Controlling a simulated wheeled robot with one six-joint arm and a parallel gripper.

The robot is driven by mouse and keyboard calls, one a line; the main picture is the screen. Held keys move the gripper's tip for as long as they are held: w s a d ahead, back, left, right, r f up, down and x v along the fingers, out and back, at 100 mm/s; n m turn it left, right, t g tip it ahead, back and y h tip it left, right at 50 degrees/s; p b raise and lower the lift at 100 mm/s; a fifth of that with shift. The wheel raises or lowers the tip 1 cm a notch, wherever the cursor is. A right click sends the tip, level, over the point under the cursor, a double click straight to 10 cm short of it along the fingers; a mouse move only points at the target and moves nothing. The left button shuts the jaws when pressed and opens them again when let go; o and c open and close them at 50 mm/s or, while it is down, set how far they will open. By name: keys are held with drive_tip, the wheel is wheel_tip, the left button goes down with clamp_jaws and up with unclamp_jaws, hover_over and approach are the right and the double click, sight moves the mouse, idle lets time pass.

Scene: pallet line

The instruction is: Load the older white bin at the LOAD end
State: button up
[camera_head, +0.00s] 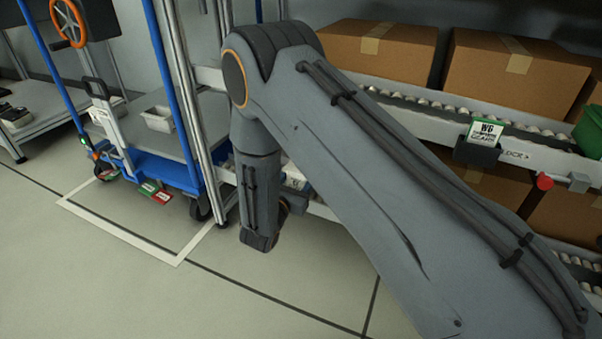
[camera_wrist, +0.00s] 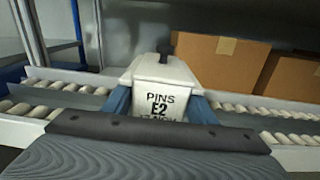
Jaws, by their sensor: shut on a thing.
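A white bin (camera_wrist: 165,72) marked "PINS E2" is in the middle of the wrist view, its printed face toward me. My gripper (camera_wrist: 162,106) is shut on it, with a blue finger along each side. The bin is over or at a roller lane (camera_wrist: 240,107); I cannot tell whether it touches the rollers. In the head view my arm hides most of my gripper and the bin. A pale tray (camera_head: 158,118) stands on a blue-framed cart (camera_head: 180,172) at the left. No LOAD marking can be read.
Cardboard boxes (camera_head: 378,52) sit on the roller rack (camera_head: 540,155) at the right, which bears a green-edged "W6" sign (camera_head: 485,132) and a red knob (camera_head: 544,181). In the wrist view boxes (camera_wrist: 212,62) stand behind the bin to the right. The floor (camera_head: 130,285) in front is clear.

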drive_tip(key=shift+f, duration=0.25)
drive_tip(key=o, duration=1.6)
drive_tip(key=shift+o, duration=0.4)
drive_tip(key=shift+f, duration=0.1)
